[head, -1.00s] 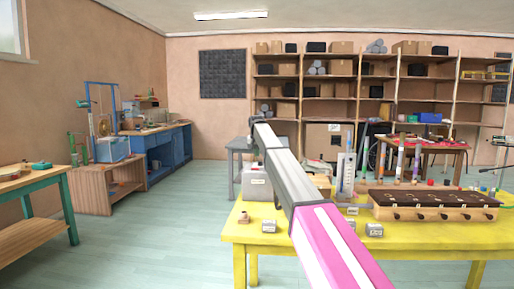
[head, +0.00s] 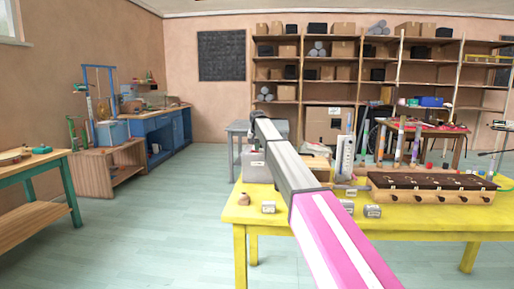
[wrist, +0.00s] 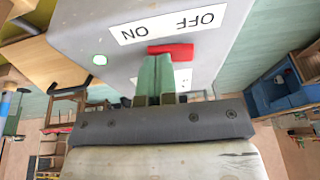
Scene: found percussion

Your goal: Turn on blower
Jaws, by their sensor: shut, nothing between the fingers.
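The blower's grey switch box (wrist: 75,25) fills the top of the wrist view, and its label (wrist: 172,25) reads ON and OFF upside down. In the head view the grey box (head: 252,166) stands on the yellow table, partly hidden behind my arm, which also hides my gripper.
The yellow table (head: 345,222) also holds a dark-topped wooden box with knobs (head: 430,187), small grey blocks (head: 372,211) and upright tubes (head: 399,146). A grey table (head: 241,127) stands behind. The floor at left (head: 150,235) is clear up to the green-legged bench (head: 72,190).

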